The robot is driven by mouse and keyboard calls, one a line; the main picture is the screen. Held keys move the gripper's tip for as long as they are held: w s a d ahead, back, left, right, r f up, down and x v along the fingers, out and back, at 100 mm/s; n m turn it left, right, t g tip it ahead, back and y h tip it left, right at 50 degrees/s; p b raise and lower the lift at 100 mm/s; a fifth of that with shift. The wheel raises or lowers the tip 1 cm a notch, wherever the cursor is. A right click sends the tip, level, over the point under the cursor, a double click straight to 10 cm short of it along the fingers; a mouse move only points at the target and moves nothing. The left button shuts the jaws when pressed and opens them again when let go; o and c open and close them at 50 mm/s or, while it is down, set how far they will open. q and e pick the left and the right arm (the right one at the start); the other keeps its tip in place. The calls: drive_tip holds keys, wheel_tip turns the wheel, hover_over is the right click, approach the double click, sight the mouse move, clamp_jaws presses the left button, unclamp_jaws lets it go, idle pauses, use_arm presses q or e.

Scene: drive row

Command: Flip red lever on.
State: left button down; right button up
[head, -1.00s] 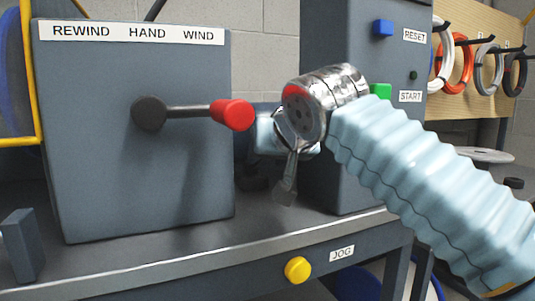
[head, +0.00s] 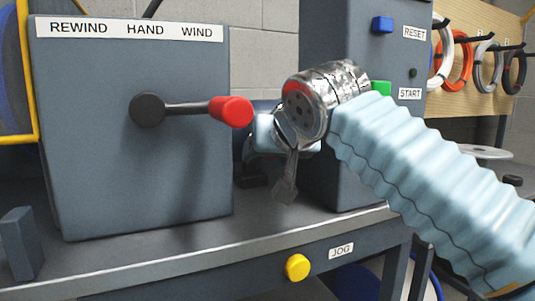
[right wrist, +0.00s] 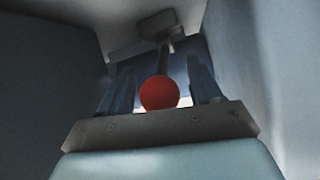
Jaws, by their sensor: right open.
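The red lever has a round red knob (head: 231,111) on a dark arm with a black hub, on the front of a grey box labelled REWIND, HAND, WIND. Its arm lies nearly level, with the knob to the right, toward the WIND side. My right gripper (head: 284,180) is just right of the knob in the head view, partly hidden by its own wrist. In the right wrist view, the red knob (right wrist: 158,93) shows between the two open fingers; I cannot tell if they touch it. My left gripper is not in view.
A second grey cabinet (head: 350,150) with blue RESET (head: 382,25) and green START (head: 380,89) buttons stands behind my right arm. A yellow JOG button (head: 297,267) is on the bench front. A small grey block (head: 20,243) stands at the left.

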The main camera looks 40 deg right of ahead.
drive_tip(key=p+v, duration=0.2)
drive_tip(key=v, duration=1.1)
drive_tip(key=shift+p, duration=0.35)
drive_tip(key=shift+s, duration=0.15)
